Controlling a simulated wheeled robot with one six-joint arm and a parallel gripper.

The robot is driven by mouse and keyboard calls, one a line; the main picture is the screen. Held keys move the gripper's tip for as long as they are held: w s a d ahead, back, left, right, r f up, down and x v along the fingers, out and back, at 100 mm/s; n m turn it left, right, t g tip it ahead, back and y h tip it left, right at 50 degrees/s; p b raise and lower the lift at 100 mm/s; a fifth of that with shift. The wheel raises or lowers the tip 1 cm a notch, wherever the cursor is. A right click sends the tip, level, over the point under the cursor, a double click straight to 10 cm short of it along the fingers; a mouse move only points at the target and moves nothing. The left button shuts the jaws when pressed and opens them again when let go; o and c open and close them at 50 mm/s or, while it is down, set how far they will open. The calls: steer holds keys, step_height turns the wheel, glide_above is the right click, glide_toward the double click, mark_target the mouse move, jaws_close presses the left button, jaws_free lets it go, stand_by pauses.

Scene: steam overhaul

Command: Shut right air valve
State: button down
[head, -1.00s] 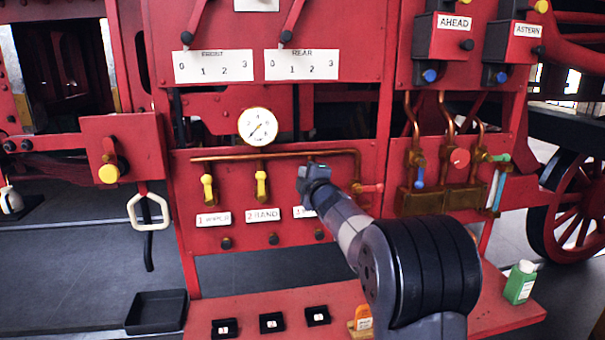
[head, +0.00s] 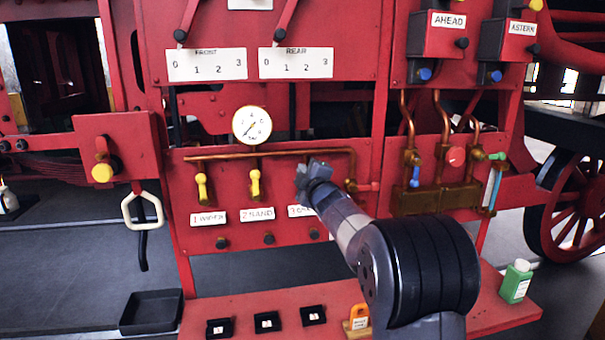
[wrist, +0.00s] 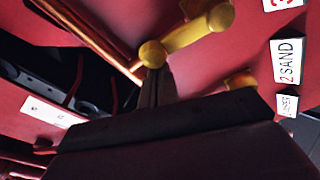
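The red valve panel (head: 285,228) carries yellow-handled valves in a row under a copper pipe. The left valve (head: 201,187), above the "1 WIPER" label, and the middle valve (head: 255,185), above "2 SAND", are in plain view. The right valve is hidden behind my gripper (head: 314,170) in the head view. In the wrist view, a yellow handle (wrist: 190,36), seemingly the right valve's, lies just beyond my fingertips. Its round end is at the tips; contact is unclear. My fingers look closed together, with nothing visibly between them.
A pressure gauge (head: 252,125) sits above the pipe. A red knob (head: 367,186) and brass fittings (head: 430,199) are to the right of my gripper. Below are a red shelf (head: 250,310) with small black boxes, a black tray (head: 151,312) and a green bottle (head: 515,282).

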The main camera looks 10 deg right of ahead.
steer(key=d+f+m+h+b, duration=0.1)
steer(key=d+m, duration=0.3)
steer(key=m, duration=0.4)
steer(key=d+f+m+t+h+b, duration=0.1)
steer(key=d+f+m+b, duration=0.3)
steer(key=m, duration=0.5)
steer(key=shift+d+f+h, duration=0.2)
steer(key=shift+d+h, duration=0.15)
steer(key=shift+h, duration=0.15)
steer(key=shift+f, duration=0.1)
